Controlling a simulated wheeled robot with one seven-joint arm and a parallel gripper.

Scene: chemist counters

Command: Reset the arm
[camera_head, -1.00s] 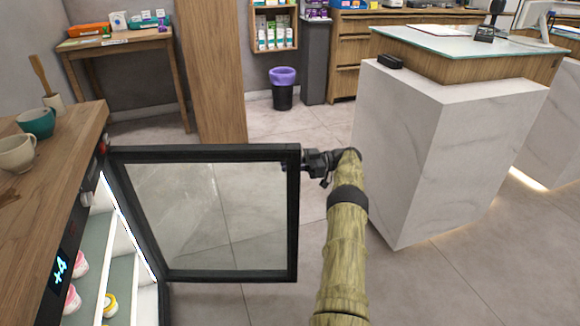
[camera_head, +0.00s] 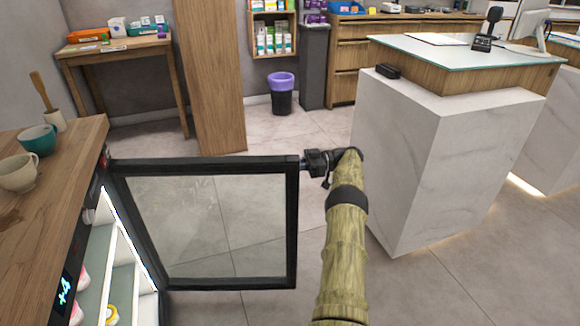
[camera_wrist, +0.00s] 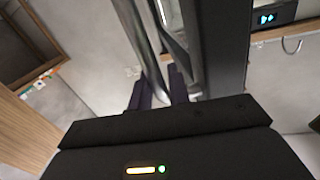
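My gripper (camera_head: 308,162) is at the upper free corner of the open glass door (camera_head: 215,225) of a small fridge, at the end of my outstretched arm. In the wrist view its two dark purple fingers (camera_wrist: 159,92) are apart, beside a grey metal bar (camera_wrist: 146,50) along the dark door frame (camera_wrist: 228,45). The bar's end shows between or just behind the fingers. I cannot tell whether they press on it. The fingertips are tiny and partly hidden in the head view.
A wooden counter (camera_head: 40,195) with cups stands on the left, above the lit fridge shelves (camera_head: 98,260). A white marble counter (camera_head: 445,160) stands to the right of my arm. A wooden post (camera_head: 208,80) and a bin (camera_head: 282,98) are behind the door. Floor between is clear.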

